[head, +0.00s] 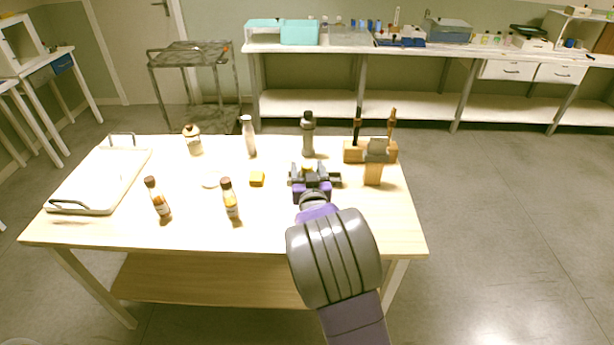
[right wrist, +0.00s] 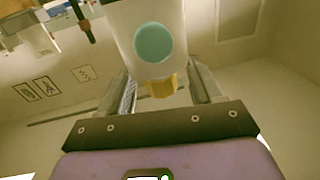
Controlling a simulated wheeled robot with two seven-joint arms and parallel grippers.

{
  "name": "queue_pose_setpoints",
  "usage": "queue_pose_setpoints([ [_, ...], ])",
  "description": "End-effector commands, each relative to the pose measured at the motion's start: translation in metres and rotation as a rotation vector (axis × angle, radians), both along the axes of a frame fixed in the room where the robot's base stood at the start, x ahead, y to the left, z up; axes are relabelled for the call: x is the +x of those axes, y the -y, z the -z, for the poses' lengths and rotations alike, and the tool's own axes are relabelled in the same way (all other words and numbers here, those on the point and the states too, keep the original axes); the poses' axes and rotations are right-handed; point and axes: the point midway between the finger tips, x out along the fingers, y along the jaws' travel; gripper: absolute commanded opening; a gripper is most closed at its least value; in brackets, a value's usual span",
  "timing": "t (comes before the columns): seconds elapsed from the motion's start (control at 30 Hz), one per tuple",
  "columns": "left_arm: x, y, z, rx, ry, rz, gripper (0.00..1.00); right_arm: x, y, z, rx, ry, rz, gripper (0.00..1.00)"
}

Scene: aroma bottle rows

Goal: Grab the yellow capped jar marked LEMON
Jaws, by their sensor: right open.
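My right gripper (head: 309,170) reaches over the right part of the wooden table, its two fingers apart. A small yellow cap (head: 308,166) shows between the fingers in the head view; the jar below it is hidden by the gripper. Gaps show on both sides of the cap. No LEMON lettering is readable. My left gripper is not in view.
A white tray (head: 92,185) is at the far left.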

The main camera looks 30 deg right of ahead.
Motion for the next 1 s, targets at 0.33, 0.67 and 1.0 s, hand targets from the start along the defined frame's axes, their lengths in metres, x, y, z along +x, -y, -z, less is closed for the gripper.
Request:
queue_pose_setpoints([
  [0.33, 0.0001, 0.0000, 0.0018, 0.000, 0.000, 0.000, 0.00, 0.0078, 0.0031, 0.0001, 0.000, -0.002, -0.001, 0.64],
  [0.67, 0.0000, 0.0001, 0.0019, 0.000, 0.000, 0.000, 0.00, 0.0077, 0.0030, 0.0001, 0.001, -0.002, -0.001, 0.15],
  [1.0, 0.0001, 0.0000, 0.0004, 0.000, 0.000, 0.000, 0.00, 0.0077, 0.0029, -0.0029, 0.000, -0.001, -0.001, 0.09],
])
